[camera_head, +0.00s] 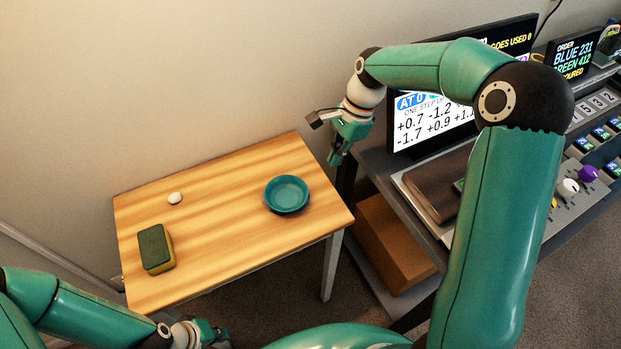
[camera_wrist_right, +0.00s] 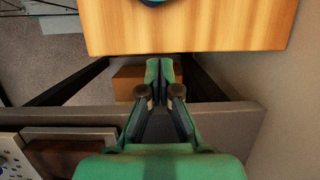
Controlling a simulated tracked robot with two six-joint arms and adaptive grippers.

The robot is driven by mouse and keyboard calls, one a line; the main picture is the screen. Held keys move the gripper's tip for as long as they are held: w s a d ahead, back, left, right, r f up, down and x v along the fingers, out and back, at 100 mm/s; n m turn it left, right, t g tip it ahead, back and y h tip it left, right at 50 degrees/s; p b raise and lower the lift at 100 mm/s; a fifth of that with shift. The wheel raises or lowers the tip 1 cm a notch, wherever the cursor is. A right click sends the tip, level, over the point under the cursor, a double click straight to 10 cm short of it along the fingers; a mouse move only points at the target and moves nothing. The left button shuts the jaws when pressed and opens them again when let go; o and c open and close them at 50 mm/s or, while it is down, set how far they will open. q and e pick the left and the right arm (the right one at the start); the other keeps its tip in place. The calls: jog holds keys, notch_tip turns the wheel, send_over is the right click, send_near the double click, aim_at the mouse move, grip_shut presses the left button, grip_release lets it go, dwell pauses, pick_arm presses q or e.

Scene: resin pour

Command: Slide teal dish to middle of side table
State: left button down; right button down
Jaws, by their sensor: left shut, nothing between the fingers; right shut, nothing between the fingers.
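The teal dish (camera_head: 286,194) sits on the right part of the wooden side table (camera_head: 215,215) in the head view, near the table's right end. A sliver of the dish (camera_wrist_right: 152,2) shows at the top edge of the right wrist view, above the table's edge (camera_wrist_right: 185,45). My right gripper (camera_head: 336,160) is shut and empty, pointing down just beyond the table's right end, apart from the dish. It also shows in the right wrist view (camera_wrist_right: 160,68). My left gripper (camera_head: 222,339) is low at the bottom edge of the head view, shut and empty, in front of the table.
A green and yellow sponge (camera_head: 155,249) lies at the table's left front, and a small white object (camera_head: 175,198) lies behind it. The table's middle is clear. A console desk with a screen (camera_head: 440,115) stands to the right; a brown box (camera_head: 390,245) sits beneath it.

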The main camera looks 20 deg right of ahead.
aim_at(248, 217)
jog(key=x, duration=0.7)
jog(key=shift+a+f, duration=0.1)
jog(key=shift+a, duration=0.05)
jog(key=a, duration=0.1)
jog(key=a+p, duration=0.1)
jog(key=shift+a+r, duration=0.3)
jog(key=shift+a+f, duration=0.1)
jog(key=shift+a, duration=0.5)
jog(key=shift+a, duration=0.1)
jog(key=a, duration=1)
jog(key=a+b, duration=0.1)
jog(key=a, duration=0.4)
jog(key=shift+s+a, duration=0.3)
jog(key=shift+a, duration=0.1)
jog(key=shift+d, duration=0.15)
